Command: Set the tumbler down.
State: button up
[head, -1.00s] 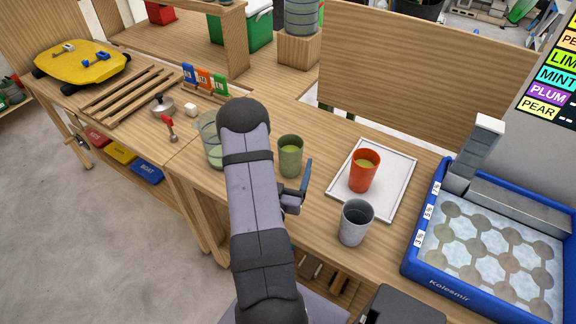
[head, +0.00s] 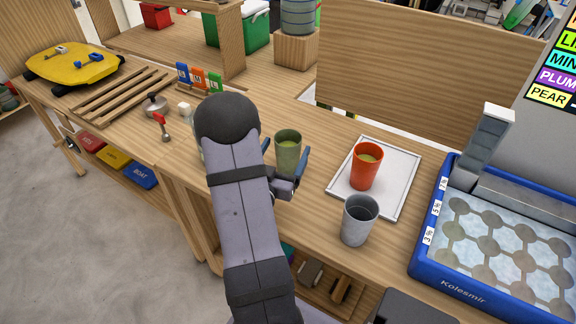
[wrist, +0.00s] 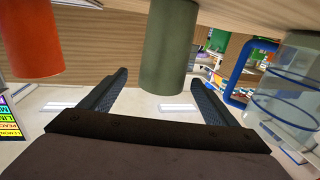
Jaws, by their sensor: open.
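A green tumbler (head: 288,152) with a pale green drink stands upright on the wooden counter. My gripper (head: 285,160) is open, with one blue finger on each side of the green tumbler. The wrist view is upside down and shows the green tumbler (wrist: 168,45) between and just beyond the open fingers (wrist: 160,80). I cannot tell whether either finger touches it. A red tumbler (head: 366,168) with a similar drink stands on a white tray (head: 402,178). A grey tumbler (head: 359,222) stands by the tray's near corner and looks empty.
A blue-framed ice maker tray (head: 425,265) is at the right. A clear pitcher with blue bands (wrist: 285,95) stands close by in the wrist view, mostly hidden behind my arm in the head view. Wooden slats (head: 125,95) lie at the left.

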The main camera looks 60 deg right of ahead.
aim_at(292, 133)
jog(key=shift+w+d+b, duration=0.2)
jog(key=shift+w+b, duration=0.15)
jog(key=shift+b, duration=0.25)
jog(key=shift+d, duration=0.15)
jog(key=shift+p+x, duration=1.3)
jog(key=shift+x, duration=2.25)
jog(key=shift+s, duration=0.15)
jog(key=c, duration=2)
jog(key=shift+r, duration=0.2)
jog(key=shift+r, duration=4.75)
